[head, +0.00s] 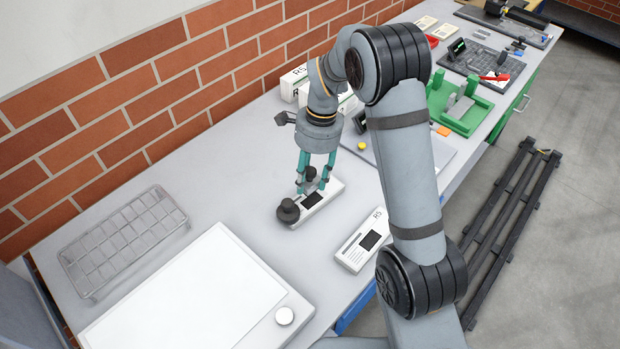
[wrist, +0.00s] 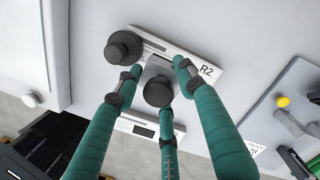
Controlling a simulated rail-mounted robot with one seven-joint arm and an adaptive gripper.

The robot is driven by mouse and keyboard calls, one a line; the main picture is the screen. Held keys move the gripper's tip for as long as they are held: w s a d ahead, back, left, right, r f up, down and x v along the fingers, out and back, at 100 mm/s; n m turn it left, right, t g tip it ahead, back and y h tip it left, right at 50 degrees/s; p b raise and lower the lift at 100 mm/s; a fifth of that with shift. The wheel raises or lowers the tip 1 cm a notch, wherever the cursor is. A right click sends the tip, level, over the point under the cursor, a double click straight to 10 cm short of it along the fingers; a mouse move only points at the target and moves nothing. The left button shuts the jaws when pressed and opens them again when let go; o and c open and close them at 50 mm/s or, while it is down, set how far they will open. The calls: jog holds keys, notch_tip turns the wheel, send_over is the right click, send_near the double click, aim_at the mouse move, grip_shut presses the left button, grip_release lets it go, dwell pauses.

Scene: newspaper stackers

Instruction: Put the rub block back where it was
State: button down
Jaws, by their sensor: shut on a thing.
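My gripper (head: 313,178) has teal fingers that point down over a long white unit marked R2. The fingers are closed around a block with a dark round knob, the rub block (wrist: 158,92); its knob also shows between the fingers in the head view (head: 310,173). The white R2 unit (head: 327,196) has a dark panel on top and also shows in the wrist view (wrist: 203,62). A second dark round knob (head: 288,211) stands at the unit's left end, beside the fingers. I cannot tell whether the rub block touches the unit.
A similar white unit (head: 362,240) lies nearer the table's front edge. A green fixture (head: 460,105) and white boxes stand farther back. A brick wall borders the table.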

notch_tip(320, 180, up, 2)
jog(key=shift+r+p, duration=0.1)
jog(key=shift+p, duration=0.45)
jog(key=shift+d, duration=0.1)
